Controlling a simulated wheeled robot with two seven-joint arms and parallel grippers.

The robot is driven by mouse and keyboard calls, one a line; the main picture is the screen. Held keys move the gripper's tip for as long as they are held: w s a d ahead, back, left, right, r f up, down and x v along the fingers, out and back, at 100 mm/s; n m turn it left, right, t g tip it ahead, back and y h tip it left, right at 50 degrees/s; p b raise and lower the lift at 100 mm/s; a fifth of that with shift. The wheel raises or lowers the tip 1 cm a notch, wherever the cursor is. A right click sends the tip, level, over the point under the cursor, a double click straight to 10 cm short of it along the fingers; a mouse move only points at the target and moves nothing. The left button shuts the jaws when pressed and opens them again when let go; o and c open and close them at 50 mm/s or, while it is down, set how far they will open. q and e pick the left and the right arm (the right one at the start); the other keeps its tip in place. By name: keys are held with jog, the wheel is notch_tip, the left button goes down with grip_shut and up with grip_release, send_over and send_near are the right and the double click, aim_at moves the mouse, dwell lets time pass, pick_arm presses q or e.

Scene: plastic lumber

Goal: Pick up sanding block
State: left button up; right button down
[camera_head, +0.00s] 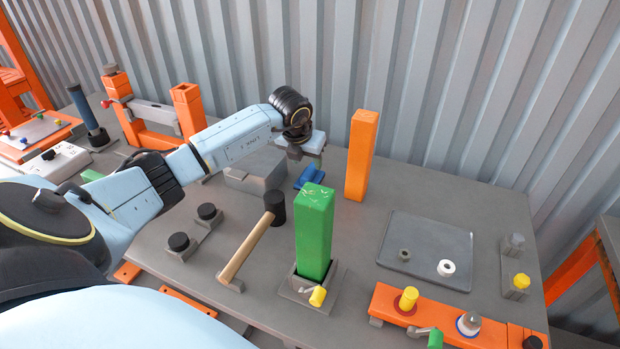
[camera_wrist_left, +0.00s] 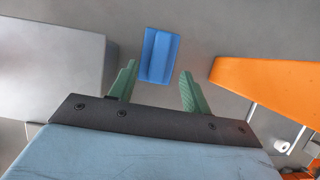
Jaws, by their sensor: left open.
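The sanding block (camera_head: 309,177) is a blue block lying on the grey workbench, near the back middle in the head view. In the left wrist view the blue sanding block (camera_wrist_left: 159,56) lies just beyond the fingertips, between their lines. My left gripper (camera_head: 313,160) is above the block, pointing down, and partly covers it in the head view. In the left wrist view my left gripper (camera_wrist_left: 158,82) shows its two green fingers spread apart with nothing between them. My right gripper is not in view.
A green post (camera_head: 314,232) stands in a holder in front of the block. An orange post (camera_head: 361,155) stands to its right, and a grey box (camera_head: 253,178) to its left. A mallet (camera_head: 250,245) and a grey tray (camera_head: 425,248) lie nearby.

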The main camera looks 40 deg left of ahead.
aim_at(309, 170)
pick_arm(q)
jog(key=x, duration=0.5)
jog(key=shift+f, duration=0.1)
grip_shut()
notch_tip(309, 170, up, 10)
dwell(0.7)
